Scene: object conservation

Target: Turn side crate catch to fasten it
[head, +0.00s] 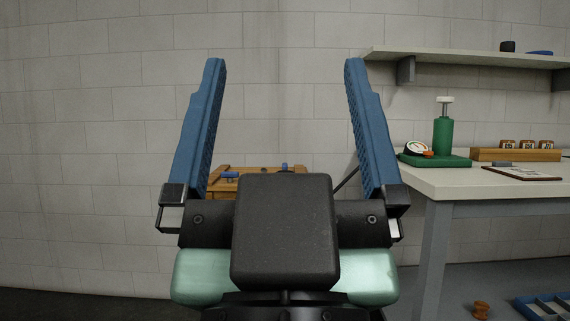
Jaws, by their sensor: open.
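A wooden crate (222,186) stands low against the wall behind my gripper, mostly hidden by it. Two small blue parts show at the crate's top: one at the left (231,175) and one nearer the middle (285,167). I cannot tell whether either is the side catch, or which way a catch is turned. My gripper (284,70) fills the middle of the view, with its two blue fingers wide apart and nothing between them. The crate lies beyond it, apart from the fingers as far as I can see.
A shelf (470,59) hangs above. A blue tray (545,308) and a small brown object (481,310) lie on the floor. The left side is clear.

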